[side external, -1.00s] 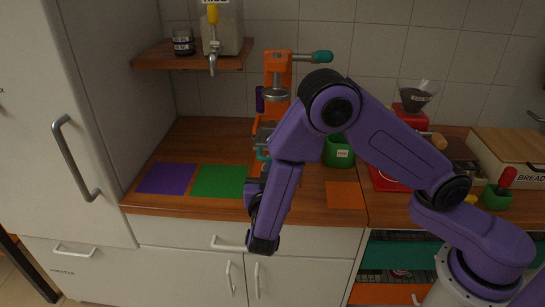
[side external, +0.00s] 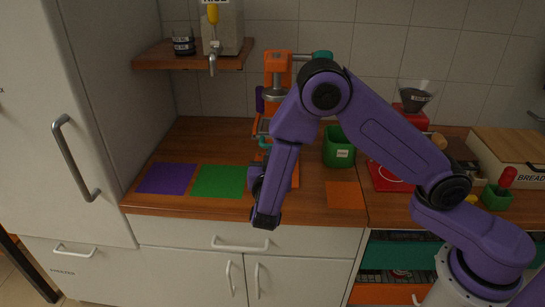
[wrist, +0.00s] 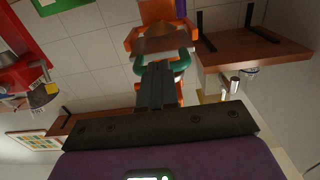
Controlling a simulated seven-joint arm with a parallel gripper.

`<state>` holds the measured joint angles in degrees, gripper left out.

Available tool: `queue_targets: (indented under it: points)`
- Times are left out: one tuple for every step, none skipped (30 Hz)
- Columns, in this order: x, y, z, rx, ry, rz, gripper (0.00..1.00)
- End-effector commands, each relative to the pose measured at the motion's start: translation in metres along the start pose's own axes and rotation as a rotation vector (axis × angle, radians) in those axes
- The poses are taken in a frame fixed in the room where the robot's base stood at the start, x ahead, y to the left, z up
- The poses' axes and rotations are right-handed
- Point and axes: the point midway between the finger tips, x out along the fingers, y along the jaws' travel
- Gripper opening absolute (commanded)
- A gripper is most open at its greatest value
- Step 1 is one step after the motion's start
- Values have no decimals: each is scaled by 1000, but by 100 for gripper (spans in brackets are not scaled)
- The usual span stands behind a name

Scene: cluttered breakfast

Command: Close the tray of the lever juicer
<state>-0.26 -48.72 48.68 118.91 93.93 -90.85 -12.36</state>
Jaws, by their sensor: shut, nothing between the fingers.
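The orange lever juicer (side external: 278,68) stands at the back of the wooden counter. In the wrist view, the orange juicer (wrist: 158,14) is ahead at the top, with a brownish tray (wrist: 165,42) and a teal U-shaped handle (wrist: 181,63). My gripper (wrist: 156,70) is shut and empty, its fingertips at the teal handle. I cannot tell whether they touch it. In the side view the fingers are hidden behind my arm.
A green container (side external: 338,150) stands right of the juicer. Purple (side external: 167,178), green (side external: 219,181) and orange (side external: 345,195) mats lie flat along the counter front. A shelf (side external: 190,61) with a dispenser (side external: 222,30) hangs at the upper left.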

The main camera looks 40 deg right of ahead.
Motion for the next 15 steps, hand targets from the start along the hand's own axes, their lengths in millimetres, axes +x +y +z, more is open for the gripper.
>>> queue_targets:
  points:
    - [4, 0, 0, 0, 0, 1, 0]
    - [5, 0, 0, 0, 0, 1, 0]
    - [6, 0, 0, 0, 0, 1, 0]
    - [7, 0, 0, 0, 0, 1, 0]
    - [7, 0, 0, 0, 0, 0, 0]
    - [7, 0, 0, 0, 0, 0, 0]
    - [7, 0, 0, 0, 0, 0, 0]
    - [7, 0, 0, 0, 0, 0, 0]
    - [7, 0, 0, 0, 0, 0, 0]
    - [7, 0, 0, 0, 0, 0, 0]
    - [7, 0, 0, 0, 0, 0, 0]
    - [7, 0, 0, 0, 0, 0, 0]
    - [7, 0, 0, 0, 0, 0, 0]
    - [7, 0, 0, 0, 0, 0, 0]
    - [8, 0, 0, 0, 0, 0, 0]
